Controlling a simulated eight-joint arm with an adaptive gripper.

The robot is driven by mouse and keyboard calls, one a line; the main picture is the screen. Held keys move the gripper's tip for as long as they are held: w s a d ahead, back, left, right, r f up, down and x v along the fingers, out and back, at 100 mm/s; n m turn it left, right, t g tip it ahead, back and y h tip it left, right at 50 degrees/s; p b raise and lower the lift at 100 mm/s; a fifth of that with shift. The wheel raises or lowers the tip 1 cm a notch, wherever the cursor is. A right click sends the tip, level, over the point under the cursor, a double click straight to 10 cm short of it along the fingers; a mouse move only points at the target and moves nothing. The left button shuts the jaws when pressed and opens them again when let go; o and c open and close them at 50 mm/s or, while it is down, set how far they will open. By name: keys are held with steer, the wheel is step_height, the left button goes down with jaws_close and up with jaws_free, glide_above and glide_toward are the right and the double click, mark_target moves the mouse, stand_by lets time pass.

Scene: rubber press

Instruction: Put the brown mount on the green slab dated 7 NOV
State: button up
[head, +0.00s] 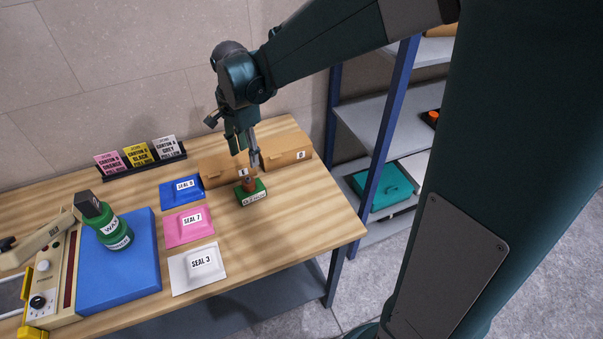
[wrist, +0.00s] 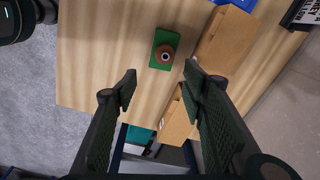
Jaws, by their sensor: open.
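A brown round mount (head: 249,184) sits on a small green slab (head: 253,197) on the wooden table, in front of the cardboard boxes. The slab has a white label on its front; its writing is too small to read surely. The wrist view also shows the mount (wrist: 165,54) from above, as a brown ring with a light centre, toward one end of the green slab (wrist: 161,36). My gripper (head: 243,155) is open and empty above the mount and slab, touching neither. In the wrist view, my gripper (wrist: 160,72) has its fingers wide apart, with the slab beyond their tips.
Two cardboard boxes (head: 289,152) stand close behind the slab. Blue, pink (head: 188,226) and white (head: 198,268) seal packets lie to the left. A green bottle (head: 116,234) stands on a blue mat (head: 140,280). The table right of the slab is clear.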

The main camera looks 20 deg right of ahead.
steer(key=s+d+r+n+t, duration=0.2)
steer(key=s+d+r+n, duration=0.1)
steer(key=s, duration=0.5)
steer(key=s+d+r+n+t, duration=0.2)
steer(key=s+d+n, duration=0.1)
steer(key=s+n, duration=0.3)
steer(key=s+d+r+n+t, duration=0.2)
steer(key=s+d+r+n, duration=0.1)
steer(key=s, duration=0.6)
steer(key=shift+s+d+r+n+t, duration=0.4)
steer(key=shift+d+n, duration=0.15)
steer(key=shift+n, duration=0.45)
steer(key=shift+f, duration=0.2)
step_height(320, 180, down, 5)
steer(key=b, duration=0.5)
steer(key=shift+f+b, duration=0.2)
steer(key=shift+b, duration=0.1)
